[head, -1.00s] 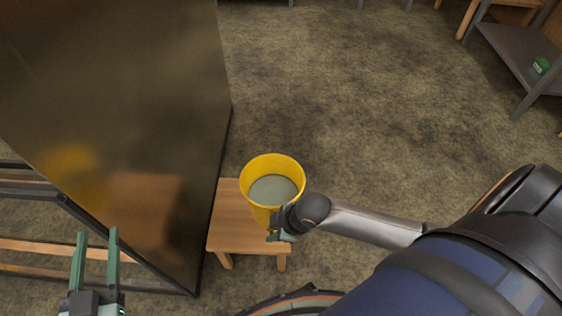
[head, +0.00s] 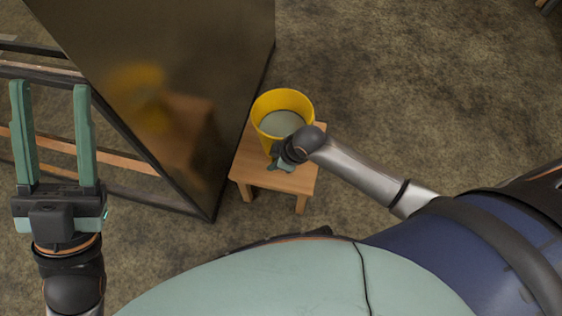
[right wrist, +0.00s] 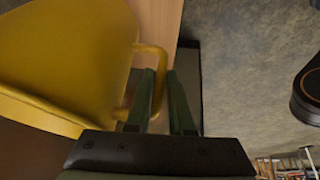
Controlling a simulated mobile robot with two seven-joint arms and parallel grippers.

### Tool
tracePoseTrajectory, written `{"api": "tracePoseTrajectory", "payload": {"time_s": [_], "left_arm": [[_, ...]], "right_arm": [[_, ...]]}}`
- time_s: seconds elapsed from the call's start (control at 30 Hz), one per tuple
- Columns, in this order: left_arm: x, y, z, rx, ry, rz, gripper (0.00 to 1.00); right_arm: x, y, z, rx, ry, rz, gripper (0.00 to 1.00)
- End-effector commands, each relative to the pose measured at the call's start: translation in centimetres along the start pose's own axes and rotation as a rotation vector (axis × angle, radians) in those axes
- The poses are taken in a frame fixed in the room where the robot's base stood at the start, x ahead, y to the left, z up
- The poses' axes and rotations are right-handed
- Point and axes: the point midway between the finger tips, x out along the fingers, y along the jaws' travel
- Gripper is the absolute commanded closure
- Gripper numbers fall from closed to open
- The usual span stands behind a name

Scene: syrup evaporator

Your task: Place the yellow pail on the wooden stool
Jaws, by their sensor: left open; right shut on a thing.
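The yellow pail (head: 283,102) is upright at the wooden stool (head: 262,178) in the head view, with a grey-green interior. I cannot tell whether its base touches the stool top. My right gripper (head: 280,158) is at the pail's near side. In the right wrist view the pail (right wrist: 60,60) fills the left side, and its handle (right wrist: 158,75) passes between the fingers of my right gripper (right wrist: 165,100), which is shut on it. The stool top (right wrist: 160,22) shows behind the handle. My left gripper (head: 52,95) is open and empty at the far left, away from the pail.
A large dark metal evaporator panel (head: 170,70) stands just left of the stool and reflects the pail. Its frame rails (head: 50,68) run behind my left gripper. The floor (head: 420,80) right of the stool is clear.

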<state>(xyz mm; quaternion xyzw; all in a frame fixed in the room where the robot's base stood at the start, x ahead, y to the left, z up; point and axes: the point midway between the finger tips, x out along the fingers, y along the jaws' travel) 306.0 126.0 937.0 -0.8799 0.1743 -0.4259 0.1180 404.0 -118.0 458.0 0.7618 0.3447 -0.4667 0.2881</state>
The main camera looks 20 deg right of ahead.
Motion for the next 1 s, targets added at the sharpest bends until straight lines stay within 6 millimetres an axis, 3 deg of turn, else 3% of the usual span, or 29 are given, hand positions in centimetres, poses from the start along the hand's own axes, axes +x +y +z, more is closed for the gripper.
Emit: {"api": "tracePoseTrajectory", "payload": {"time_s": [0.37,0.53,0.8,0.83,1.0], "left_arm": [[-1.1,0.7,1.3,-0.025,-0.013,0.000,0.50],[-1.8,1.1,2.0,-0.041,-0.015,0.001,0.50],[-1.8,1.1,2.0,-0.048,-0.016,0.000,0.50],[-1.8,1.1,2.0,-0.048,-0.016,0.000,0.50],[-1.8,1.1,2.0,-0.048,-0.016,0.000,0.50]], "right_arm": [[2.4,0.8,-1.1,-0.005,0.015,0.012,1.00],[4.4,0.4,0.0,-0.005,0.014,0.011,1.00],[4.6,0.4,0.2,-0.005,0.012,0.012,1.00],[4.9,0.0,0.8,0.000,-0.001,0.001,0.78],[4.9,0.0,0.7,0.000,0.000,0.001,0.59]]}}
